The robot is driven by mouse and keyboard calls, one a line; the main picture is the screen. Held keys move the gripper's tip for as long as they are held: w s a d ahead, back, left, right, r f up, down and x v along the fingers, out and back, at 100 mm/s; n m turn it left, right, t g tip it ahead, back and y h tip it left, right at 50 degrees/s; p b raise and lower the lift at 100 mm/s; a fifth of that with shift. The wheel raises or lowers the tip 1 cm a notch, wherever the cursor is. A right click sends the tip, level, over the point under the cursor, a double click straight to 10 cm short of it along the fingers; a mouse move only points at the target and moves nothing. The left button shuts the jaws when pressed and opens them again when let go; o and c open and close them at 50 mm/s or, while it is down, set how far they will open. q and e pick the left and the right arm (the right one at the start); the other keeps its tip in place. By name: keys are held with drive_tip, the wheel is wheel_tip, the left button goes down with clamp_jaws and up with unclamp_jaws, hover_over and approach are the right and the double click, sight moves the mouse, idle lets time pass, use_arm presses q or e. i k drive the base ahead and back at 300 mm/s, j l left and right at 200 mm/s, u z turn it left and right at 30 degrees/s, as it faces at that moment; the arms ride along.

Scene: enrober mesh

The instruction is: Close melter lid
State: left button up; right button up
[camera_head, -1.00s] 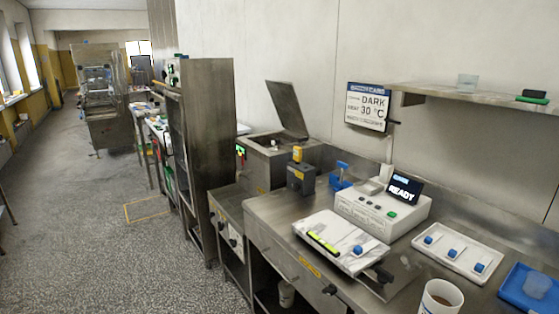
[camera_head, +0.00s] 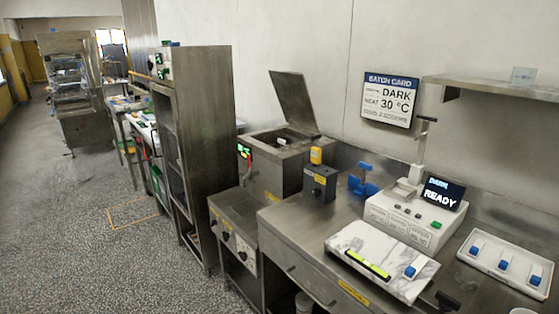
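The melter (camera_head: 262,172) is a steel box left of the bench, with a small green display on its front left corner. Its flat steel lid (camera_head: 294,103) stands raised at the back of the opening, tilted backward. The open top (camera_head: 284,139) shows a dark inside with a small white thing in it. Neither of my grippers is in view.
A tall steel cabinet (camera_head: 203,150) stands left of the melter. The steel bench (camera_head: 300,236) carries a dark box with a yellow top (camera_head: 319,183), a white machine reading READY (camera_head: 413,212), a marble slab (camera_head: 382,262) and a white tray (camera_head: 507,264). Open floor (camera_head: 110,250) lies left.

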sight(292, 93)
drive_tip(key=i+j, duration=0.2)
drive_tip(key=i+j+z, duration=0.1)
drive_tip(key=j, duration=0.35)
drive_tip(key=i+j, duration=0.25)
drive_tip(key=i+j+z, duration=0.1)
drive_tip(key=j, duration=0.3)
drive_tip(key=i+j, duration=0.2)
drive_tip(key=j, duration=0.15)
drive_tip(key=i+j+z, duration=0.1)
drive_tip(key=j, duration=0.25)
drive_tip(key=i+j, duration=0.2)
drive_tip(key=j, duration=0.15)
